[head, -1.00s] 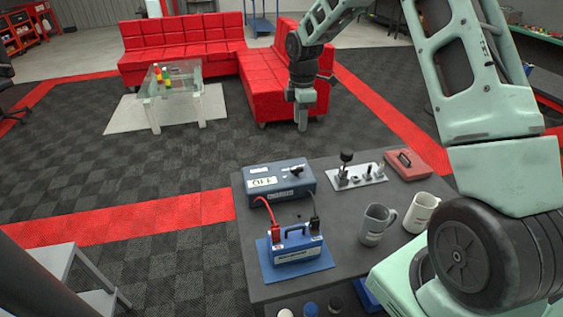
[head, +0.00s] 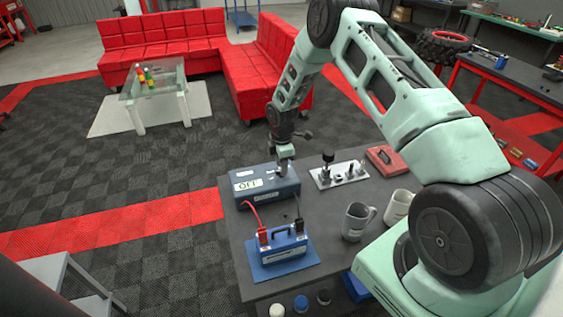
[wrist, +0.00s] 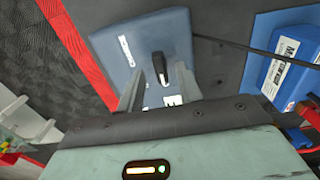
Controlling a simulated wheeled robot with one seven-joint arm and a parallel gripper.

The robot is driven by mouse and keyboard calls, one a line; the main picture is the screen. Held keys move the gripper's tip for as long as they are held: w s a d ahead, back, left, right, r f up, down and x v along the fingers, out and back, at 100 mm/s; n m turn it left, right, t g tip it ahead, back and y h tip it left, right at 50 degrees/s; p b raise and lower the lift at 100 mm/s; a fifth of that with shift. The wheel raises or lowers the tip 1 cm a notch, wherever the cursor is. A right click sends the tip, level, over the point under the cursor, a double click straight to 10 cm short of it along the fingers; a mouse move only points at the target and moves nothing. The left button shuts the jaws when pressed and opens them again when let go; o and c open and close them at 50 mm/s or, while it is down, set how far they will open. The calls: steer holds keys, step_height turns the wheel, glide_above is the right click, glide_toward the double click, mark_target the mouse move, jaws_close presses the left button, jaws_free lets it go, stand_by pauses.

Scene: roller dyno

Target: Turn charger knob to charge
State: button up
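The blue-grey charger (head: 263,188) stands at the back left of the dark table, with a white label reading what looks like OFF. Its dark knob (wrist: 158,68) shows in the wrist view, on the charger's face, between my two fingers. My gripper (head: 284,165) is over the charger's right part, pointing down. In the wrist view my gripper (wrist: 160,78) is open, with one finger on each side of the knob and a visible gap. In the head view the gripper hides most of the knob.
A blue battery (head: 284,246) with red and black leads sits on a blue mat in front. Two mugs (head: 356,222) stand to the right. A metal plate with levers (head: 340,175) and a red case (head: 384,159) are right of the charger.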

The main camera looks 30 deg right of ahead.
steer(key=shift+w+f, duration=0.1)
steer(key=shift+f, duration=0.55)
jaws_close()
